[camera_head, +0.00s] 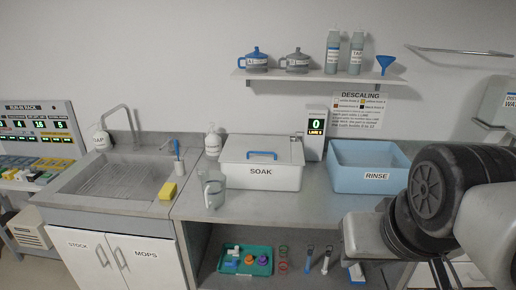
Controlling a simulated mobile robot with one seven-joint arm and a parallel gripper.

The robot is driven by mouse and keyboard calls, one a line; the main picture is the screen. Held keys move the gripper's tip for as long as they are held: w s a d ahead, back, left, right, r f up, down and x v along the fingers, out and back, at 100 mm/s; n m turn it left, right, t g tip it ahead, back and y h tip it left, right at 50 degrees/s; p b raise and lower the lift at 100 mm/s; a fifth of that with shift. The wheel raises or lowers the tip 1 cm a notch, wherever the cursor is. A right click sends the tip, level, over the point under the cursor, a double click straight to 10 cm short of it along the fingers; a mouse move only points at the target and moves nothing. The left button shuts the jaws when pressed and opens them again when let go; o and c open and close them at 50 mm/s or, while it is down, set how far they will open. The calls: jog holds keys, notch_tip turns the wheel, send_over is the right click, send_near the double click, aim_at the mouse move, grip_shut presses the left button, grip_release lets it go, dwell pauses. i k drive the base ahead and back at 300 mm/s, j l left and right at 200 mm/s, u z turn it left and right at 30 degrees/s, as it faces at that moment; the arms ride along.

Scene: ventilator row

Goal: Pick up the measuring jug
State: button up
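A clear measuring jug (214,190) stands upright on the steel counter, just left of the front of the white SOAK box. Its handle seems to be on the left, toward the front. My arm enters from the right, and a pale end part of it (366,238) hangs in front of the counter's front edge, below the RINSE basin. No fingers show clearly, so I cannot see whether my gripper is open or shut. It is well to the right of the jug and apart from it.
The SOAK box (262,178) and blue RINSE basin (372,181) stand on the counter. A yellow sponge (168,191), brush cup (180,167) and white bottle (212,142) are left of or behind the jug. A wall shelf (310,77) holds lidded jugs and bottles. A green tray (222,268) sits below.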

aim_at(212, 193)
jog(key=i+j+u, duration=0.2)
jog(key=i+j, duration=0.15)
jog(key=i+j+u, duration=0.2)
jog(key=i, duration=0.3)
jog(key=i+j+u, duration=0.2)
jog(key=i, duration=0.25)
jog(key=j, duration=0.1)
